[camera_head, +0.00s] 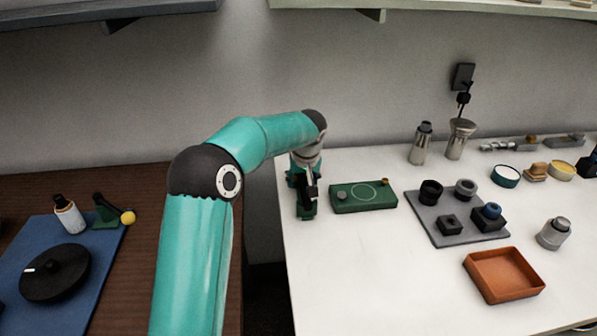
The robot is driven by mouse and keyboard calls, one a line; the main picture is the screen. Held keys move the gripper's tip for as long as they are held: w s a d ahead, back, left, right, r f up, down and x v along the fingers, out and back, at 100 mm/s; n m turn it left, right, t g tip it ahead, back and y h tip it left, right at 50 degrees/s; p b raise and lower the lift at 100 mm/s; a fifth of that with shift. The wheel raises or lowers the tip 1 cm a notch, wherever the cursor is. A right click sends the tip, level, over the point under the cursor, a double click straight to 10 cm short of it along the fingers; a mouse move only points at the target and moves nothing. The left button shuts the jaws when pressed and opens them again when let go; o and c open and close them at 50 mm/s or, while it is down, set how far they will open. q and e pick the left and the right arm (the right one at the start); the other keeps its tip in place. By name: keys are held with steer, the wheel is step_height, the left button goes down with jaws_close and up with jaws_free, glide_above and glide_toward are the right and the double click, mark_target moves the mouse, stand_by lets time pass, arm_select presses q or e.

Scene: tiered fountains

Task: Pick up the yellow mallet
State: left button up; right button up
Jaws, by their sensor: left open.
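A small yellow ball-shaped head (128,217), which looks like the yellow mallet's, shows at the right edge of the blue mat on the left table. It is beside a dark green block or stand (105,213); a handle cannot be made out clearly. My left gripper (303,197) points down at the left edge of the white table, far to the right of the yellow head. It is open, and I see nothing held in it. Its fingers are small and partly hidden by its own wrist. My right gripper is out of view.
The blue mat (88,270) also holds a black disc (56,272) and a white bottle (69,215). A green box (363,196) is just right of my gripper. A grey tray (455,227) and an orange tray (504,276) stand farther right. A gap separates the tables.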

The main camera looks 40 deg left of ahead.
mark_target(302, 176)
arm_select(q)
steer(key=shift+w+a+f, duration=0.15)
steer(key=shift+f, duration=0.35)
jaws_close()
steer(key=shift+r, duration=0.1)
step_height(302, 176, up, 10)
steer(key=shift+p, duration=1)
